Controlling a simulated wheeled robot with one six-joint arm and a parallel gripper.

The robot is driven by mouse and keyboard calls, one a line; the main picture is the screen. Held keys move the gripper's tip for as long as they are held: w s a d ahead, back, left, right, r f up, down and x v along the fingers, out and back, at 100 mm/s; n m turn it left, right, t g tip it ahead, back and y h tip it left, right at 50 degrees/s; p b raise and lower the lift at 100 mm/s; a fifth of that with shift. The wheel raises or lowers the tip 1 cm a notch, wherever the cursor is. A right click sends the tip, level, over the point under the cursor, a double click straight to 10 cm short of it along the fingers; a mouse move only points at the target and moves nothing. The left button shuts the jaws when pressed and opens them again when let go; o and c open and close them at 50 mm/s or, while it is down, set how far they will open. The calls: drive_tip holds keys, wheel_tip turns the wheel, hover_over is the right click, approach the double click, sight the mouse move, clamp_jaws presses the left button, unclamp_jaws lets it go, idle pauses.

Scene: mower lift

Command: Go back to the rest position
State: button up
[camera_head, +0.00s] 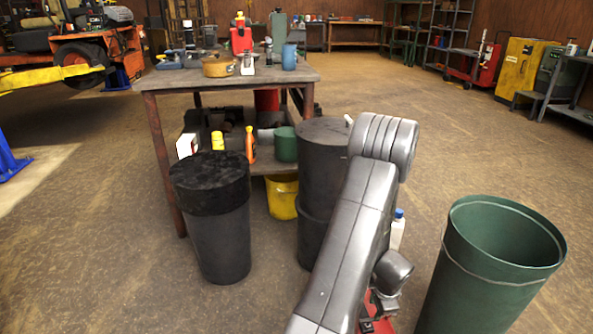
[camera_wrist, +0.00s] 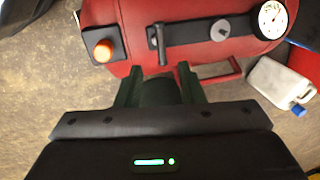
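My gripper (camera_wrist: 160,75) shows in the wrist view, with two dark green fingers standing apart. A dark rounded shape lies between their bases; I cannot tell whether it is part of the gripper. Just beyond the fingertips is a red tank-like machine (camera_wrist: 207,62) with a black lever, an orange knob (camera_wrist: 103,51) and a round gauge (camera_wrist: 270,19). I see no contact between fingers and machine. In the head view my grey arm rises from the bottom centre and folds over; my gripper is hidden there. Only a bit of red (camera_head: 376,318) shows beside the arm at the bottom.
A green bin (camera_head: 470,275) stands right of my arm. Black bins (camera_head: 215,230) (camera_head: 318,185) stand left of and behind it, before a workbench (camera_head: 160,82) with tools. A white jug (camera_wrist: 280,82) lies beside the red machine.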

sight(369, 319)
drive_tip(key=f+b, duration=0.1)
drive_tip(key=f, duration=0.2)
drive_tip(key=w+f+b, duration=0.1)
drive_tip(key=f, duration=0.2)
drive_tip(key=w+f+b, duration=0.1)
drive_tip(key=f, duration=0.3)
drive_tip(key=shift+a, duration=0.1)
drive_tip(key=shift+s+r+n+b, duration=0.1)
drive_tip(key=shift+r+n+b, duration=0.25)
drive_tip(key=shift+n, duration=0.15)
drive_tip(key=shift+r+p, duration=0.1)
drive_tip(key=shift+p, duration=0.2)
